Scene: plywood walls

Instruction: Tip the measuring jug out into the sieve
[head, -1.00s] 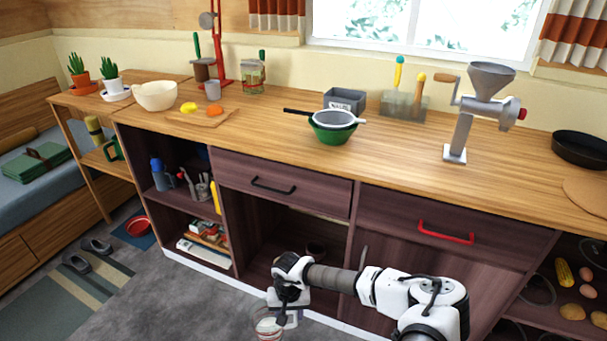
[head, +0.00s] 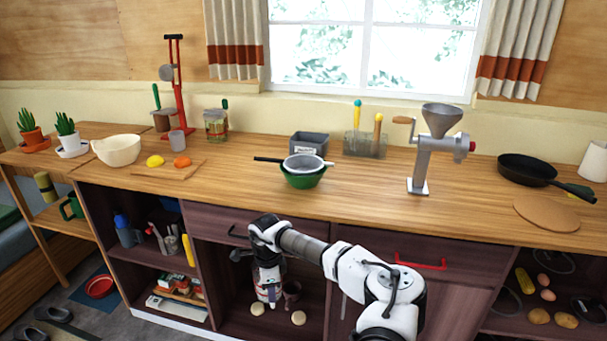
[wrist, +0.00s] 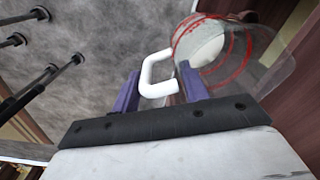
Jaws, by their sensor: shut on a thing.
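The measuring jug (wrist: 225,50) is clear with red markings and a white handle (wrist: 156,74). Something pale shows inside it in the wrist view. My gripper (wrist: 158,86) has its two purple fingers shut on the handle. In the head view my gripper (head: 268,272) hangs in front of the open cupboard, below the counter edge, and the jug (head: 269,292) is small and partly hidden there. The grey sieve (head: 303,162), with a dark handle pointing left, rests on the green bowl (head: 304,181) on the counter, above and beyond my gripper.
A grey bin (head: 308,144) stands behind the sieve. A hand-cranked grinder (head: 428,150) stands to the right, with a black pan (head: 530,169) farther right. A cutting board (head: 168,170) lies to the left. The counter's front edge lies between jug and sieve; counter beside the bowl is clear.

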